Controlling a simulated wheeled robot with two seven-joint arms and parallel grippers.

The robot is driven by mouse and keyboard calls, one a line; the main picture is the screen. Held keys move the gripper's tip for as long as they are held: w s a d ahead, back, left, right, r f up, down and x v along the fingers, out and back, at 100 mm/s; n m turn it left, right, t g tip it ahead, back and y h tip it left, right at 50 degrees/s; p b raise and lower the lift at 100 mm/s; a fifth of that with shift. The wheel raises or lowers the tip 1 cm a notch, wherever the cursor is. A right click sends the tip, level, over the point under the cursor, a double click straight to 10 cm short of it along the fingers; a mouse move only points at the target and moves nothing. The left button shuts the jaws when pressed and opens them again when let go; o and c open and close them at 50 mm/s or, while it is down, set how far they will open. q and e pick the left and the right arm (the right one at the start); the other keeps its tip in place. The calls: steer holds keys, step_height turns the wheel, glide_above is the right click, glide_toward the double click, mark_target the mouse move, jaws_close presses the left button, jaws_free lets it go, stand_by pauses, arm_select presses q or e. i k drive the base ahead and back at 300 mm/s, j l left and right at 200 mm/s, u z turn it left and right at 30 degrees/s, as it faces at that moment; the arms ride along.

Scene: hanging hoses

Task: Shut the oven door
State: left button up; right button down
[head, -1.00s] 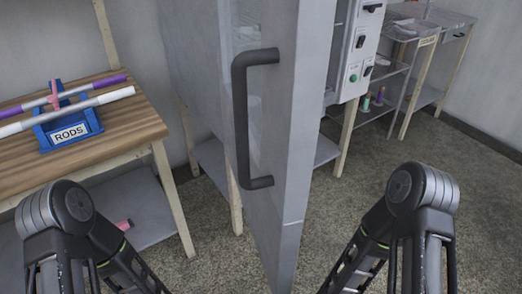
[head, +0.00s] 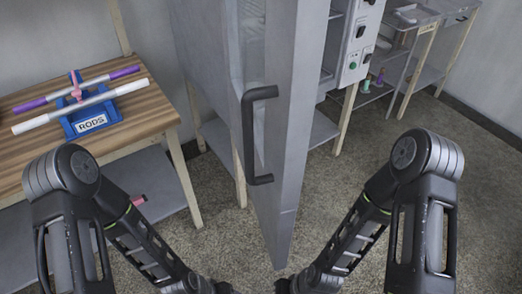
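The grey oven door (head: 287,130) stands open in the middle of the head view, swung out toward me and seen nearly edge-on. Its dark bar handle (head: 248,138) is on the door's left face. The grey oven body (head: 203,70) is behind the door, and part of its inside shows to the right of the door. My two arms come up from the lower left and lower right and reach inward to the bottom edge, below the door. Both grippers are cut off by the bottom edge, so their fingers do not show. Nothing of mine visibly touches the handle.
A wooden table (head: 150,118) at the left holds a blue rack (head: 90,120) marked RODS with a purple and a white rod. A control panel (head: 360,45) is right of the door. A metal side table (head: 425,20) stands at the back right. Speckled floor is clear at the right.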

mark_target(272, 158)
steer(key=j+z, duration=0.2)
steer(key=z, duration=0.2)
steer(key=j+z, duration=0.25)
steer(key=z, duration=0.15)
steer(key=j+z, duration=0.1)
steer(key=j, duration=0.35)
steer(key=k+j, duration=0.1)
steer(key=j, duration=0.35)
steer(key=j+z, duration=0.15)
steer(key=j, duration=0.3)
steer(key=k+j, duration=0.1)
steer(key=j, duration=0.3)
steer(key=k+j+z, duration=0.15)
steer(key=j, duration=0.3)
steer(key=j+z, duration=0.1)
steer(key=j, duration=0.35)
steer(key=k+j, duration=0.15)
steer(key=j, duration=0.25)
steer(key=z, duration=0.05)
